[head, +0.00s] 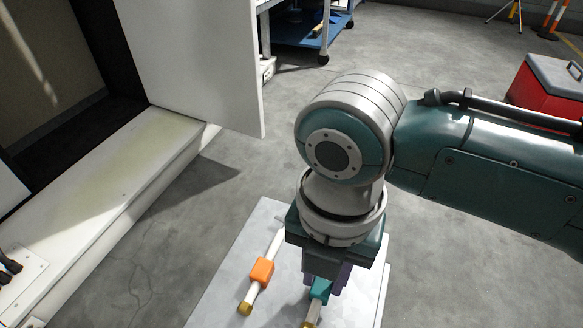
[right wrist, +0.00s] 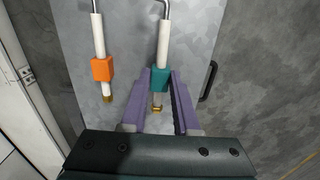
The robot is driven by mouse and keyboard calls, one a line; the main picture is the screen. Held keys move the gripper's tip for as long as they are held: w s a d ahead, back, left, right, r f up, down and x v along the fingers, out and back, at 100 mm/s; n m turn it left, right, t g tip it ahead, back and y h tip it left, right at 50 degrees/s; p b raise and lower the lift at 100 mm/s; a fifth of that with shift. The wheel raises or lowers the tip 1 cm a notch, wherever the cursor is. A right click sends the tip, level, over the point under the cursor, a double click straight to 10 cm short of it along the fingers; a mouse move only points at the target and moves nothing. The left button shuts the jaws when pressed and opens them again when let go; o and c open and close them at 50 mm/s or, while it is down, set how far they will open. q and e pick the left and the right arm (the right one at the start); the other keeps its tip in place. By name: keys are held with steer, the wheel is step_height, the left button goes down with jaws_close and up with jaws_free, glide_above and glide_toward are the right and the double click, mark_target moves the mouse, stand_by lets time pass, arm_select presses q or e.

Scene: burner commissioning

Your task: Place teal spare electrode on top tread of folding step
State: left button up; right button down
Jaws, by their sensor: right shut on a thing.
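The teal spare electrode (right wrist: 161,80) is a white rod with a teal block, a brass tip and a bent metal end; in the head view its teal block (head: 320,290) shows below my wrist. My right gripper (right wrist: 163,76) points down with its purple fingers on either side of the teal block, shut on it. The pale grey metal top (head: 226,290), which looks like the folding step's top tread, lies beneath. I cannot tell whether the electrode touches it. My right wrist hides part of the electrode in the head view. My left gripper is not in view.
An orange-block electrode (head: 262,271) lies on the same grey top, left of the teal one. A black handle (right wrist: 208,82) sits at the top's right edge. A white cabinet with an open door (head: 195,60) stands left. A red toolbox (head: 545,85) is at far right.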

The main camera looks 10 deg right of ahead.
mark_target(323, 281)
steer(key=shift+f, duration=0.85)
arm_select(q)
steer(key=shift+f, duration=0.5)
arm_select(e)
steer(key=shift+r, duration=0.15)
steer(key=c, duration=0.7)
jaws_free()
steer(key=shift+o, duration=0.2)
steer(key=s+a+r+m+y+p, duration=0.1)
steer(key=s+r+m+p, duration=0.1)
steer(key=r+p, duration=0.3)
steer(key=s+a+r+m+y+p, duration=0.1)
steer(key=a+r+m+p, duration=0.1)
steer(key=r, duration=0.5)
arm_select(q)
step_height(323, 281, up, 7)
arm_select(e)
steer(key=s+d+r+m+t+h, duration=0.1)
steer(key=s+d+m, duration=0.3)
steer(key=m, duration=0.7)
steer(key=s+d+r+m+t, duration=0.1)
steer(key=s+d+m+t, duration=0.1)
steer(key=s+d+m, duration=0.3)
steer(key=d+m, duration=0.3)
steer(key=m, duration=0.4)
steer(key=shift+d+r+t+h, duration=0.3)
steer(key=shift+r+h, duration=0.1)
